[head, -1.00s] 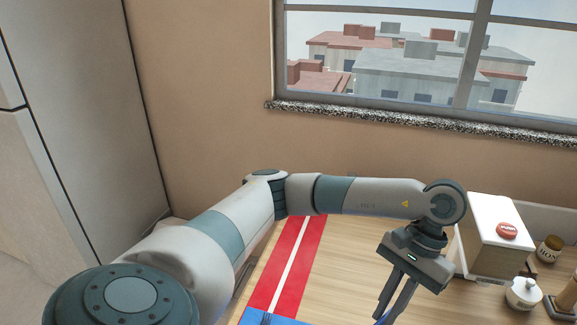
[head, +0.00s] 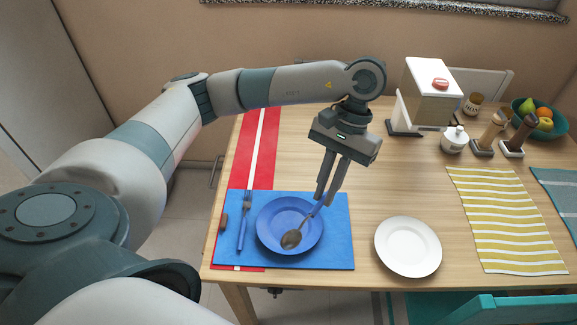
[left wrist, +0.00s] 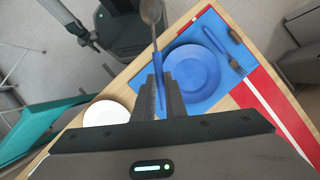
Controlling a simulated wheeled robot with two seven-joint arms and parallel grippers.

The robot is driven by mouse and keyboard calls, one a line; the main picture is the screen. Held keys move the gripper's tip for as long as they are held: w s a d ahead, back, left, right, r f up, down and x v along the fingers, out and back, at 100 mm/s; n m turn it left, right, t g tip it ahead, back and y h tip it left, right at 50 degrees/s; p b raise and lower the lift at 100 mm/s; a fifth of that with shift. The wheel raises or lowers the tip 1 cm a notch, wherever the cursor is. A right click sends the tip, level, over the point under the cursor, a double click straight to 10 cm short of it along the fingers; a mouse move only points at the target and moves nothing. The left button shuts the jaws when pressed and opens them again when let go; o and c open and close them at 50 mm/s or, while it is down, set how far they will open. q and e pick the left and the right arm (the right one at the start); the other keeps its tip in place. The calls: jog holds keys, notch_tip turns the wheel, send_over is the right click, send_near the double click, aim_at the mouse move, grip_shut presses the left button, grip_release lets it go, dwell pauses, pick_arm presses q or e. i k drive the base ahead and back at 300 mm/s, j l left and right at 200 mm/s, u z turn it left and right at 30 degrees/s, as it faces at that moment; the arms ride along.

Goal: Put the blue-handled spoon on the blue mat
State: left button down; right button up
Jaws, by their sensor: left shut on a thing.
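The blue-handled spoon has a dull metal bowl (head: 291,240) and a blue handle (head: 318,209). My left gripper (head: 326,197) is shut on the handle, and the bowl points down to the left. In the head view the spoon overlaps the blue plate (head: 270,230) on the blue mat (head: 341,252). In the left wrist view the spoon handle (left wrist: 161,92) is between the fingers and the bowl (left wrist: 151,11) appears beyond the mat's edge (left wrist: 205,28), so it looks held above the table. My right gripper is not in view.
A blue fork (head: 242,228) and a small brown object (head: 223,222) lie on the mat's left. A white plate (head: 408,247) stands right of the mat. A yellow striped cloth (head: 505,220), a sugar pot (head: 454,141) and a white-topped box (head: 430,95) are further right.

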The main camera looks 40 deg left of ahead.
aim_at(334, 226)
jog(key=u, duration=1.2)
jog(key=k+l, duration=0.1)
jog(key=l, duration=0.25)
jog(key=k+l, duration=0.15)
jog(key=l, duration=0.2)
jog(key=k+l, duration=0.1)
jog(key=l, duration=0.2)
jog(key=k+l, duration=0.15)
jog(key=l, duration=0.2)
jog(key=k+l, duration=0.1)
jog(key=l, duration=0.25)
